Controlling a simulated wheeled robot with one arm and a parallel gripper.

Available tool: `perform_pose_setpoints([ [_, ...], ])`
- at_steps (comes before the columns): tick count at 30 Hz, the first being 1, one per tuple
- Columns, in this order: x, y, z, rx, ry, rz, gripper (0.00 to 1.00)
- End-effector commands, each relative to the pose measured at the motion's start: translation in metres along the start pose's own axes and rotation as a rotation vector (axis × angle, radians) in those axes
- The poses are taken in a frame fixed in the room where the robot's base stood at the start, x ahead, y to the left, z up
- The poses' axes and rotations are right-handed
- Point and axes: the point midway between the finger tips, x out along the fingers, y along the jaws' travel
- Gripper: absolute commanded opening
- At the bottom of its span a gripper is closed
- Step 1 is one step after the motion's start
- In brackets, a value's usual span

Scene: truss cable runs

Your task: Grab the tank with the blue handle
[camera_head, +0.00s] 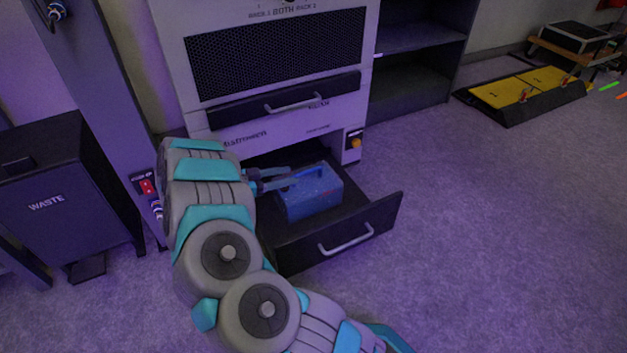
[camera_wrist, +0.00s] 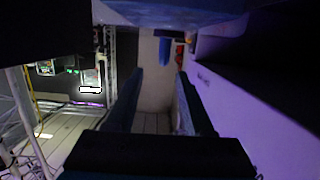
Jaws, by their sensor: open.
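The tank (camera_head: 312,197) is a blue-grey box with a bright blue handle (camera_head: 308,172) on top. It sits in the open bottom drawer (camera_head: 345,235) of the grey cabinet. In the head view my gripper (camera_head: 280,181) is open at the left end of the handle, just above the tank's top. I cannot tell whether the handle lies between the fingers. In the wrist view my gripper (camera_wrist: 157,78) shows two parted fingers with nothing clearly between them. A blue surface, probably the tank (camera_wrist: 190,10), fills the top edge there.
The cabinet (camera_head: 270,125) rises behind the drawer, with a closed drawer above. A waste bin (camera_head: 60,195) stands at left beside a post. A dark shelf (camera_head: 415,75) stands right of the cabinet. The floor (camera_head: 500,220) at right is clear up to yellow-and-black plates (camera_head: 520,90).

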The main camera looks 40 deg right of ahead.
Motion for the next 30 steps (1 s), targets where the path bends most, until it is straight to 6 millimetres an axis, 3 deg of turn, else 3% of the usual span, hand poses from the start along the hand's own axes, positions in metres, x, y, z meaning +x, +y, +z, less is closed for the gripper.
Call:
perform_pose_setpoints([
  [11,0.032,0.000,0.002,-0.001,0.001,0.003,0.52],
  [21,0.075,-0.002,0.005,-0.002,0.000,0.003,0.52],
  [28,0.077,-0.003,0.004,-0.001,0.000,0.000,0.52],
  [30,0.077,-0.003,0.004,-0.001,0.000,0.000,0.45],
])
